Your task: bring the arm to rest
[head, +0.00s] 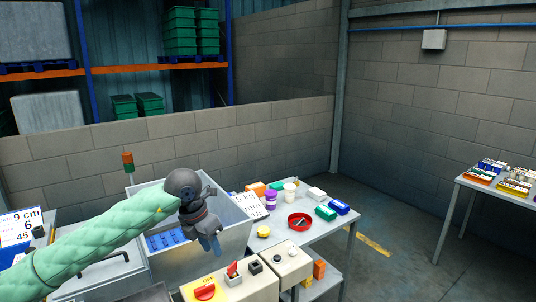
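My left arm, in a green quilted sleeve, comes in from the lower left. Its dark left gripper (209,244) points down in front of a grey open-topped bin (224,248), near the bin's right side. The fingers are small and seen at an angle, so I cannot tell if they are apart or shut. No object shows clearly between them. My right arm and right gripper are not in view.
Blue items (165,240) lie in the bin. Control boxes (292,262) with a red knob (205,291) stand in front. A table (335,230) to the right holds a red bowl (300,221), a yellow object (263,231), cups and small packs. Another table (475,186) stands far right; floor between is open.

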